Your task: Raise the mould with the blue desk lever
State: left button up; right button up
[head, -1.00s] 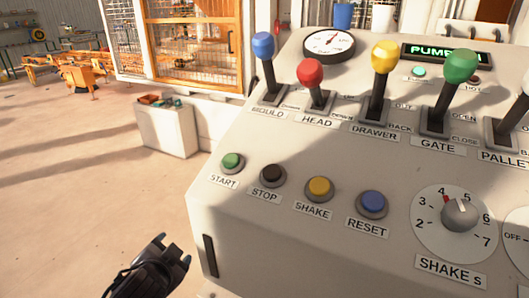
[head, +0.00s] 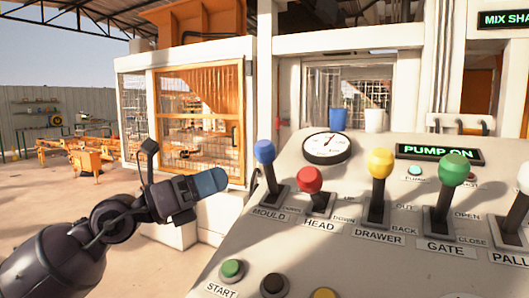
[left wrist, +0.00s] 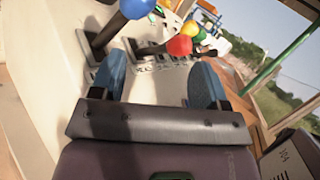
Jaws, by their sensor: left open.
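The blue desk lever (head: 264,152) is the leftmost in the row, behind the MOULD label (head: 270,215). Its shaft stands up with a slight lean. My left gripper (head: 212,182) is left of this lever, a little below the height of its knob, apart from it and empty. In the left wrist view the open fingers (left wrist: 160,72) point toward the desk, and the blue knob (left wrist: 137,8) lies beyond the left finger. The mould itself cannot be made out. My right gripper is not in view.
The red HEAD lever (head: 310,180) is close on the right of the blue one, then the yellow DRAWER lever (head: 380,163) and green GATE lever (head: 453,169). A gauge (head: 326,148) and a PUMP ON display (head: 440,154) sit behind. Open air is left of the desk.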

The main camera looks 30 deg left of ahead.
aim_at(255, 151)
pick_arm(q)
jog(key=w+d+r+m+y, duration=0.1)
jog(key=w, duration=0.1)
jog(key=w+r+m+y, duration=0.1)
jog(key=w, duration=0.2)
jog(key=w+d+r+m+g+y, duration=0.1)
jog(key=w+r+y, duration=0.1)
jog(key=w, duration=0.1)
jog(key=shift+w+d+r, duration=0.1)
jog(key=shift+w+d, duration=0.05)
jog(key=shift+d, duration=0.15)
jog(key=shift+x, duration=1.35)
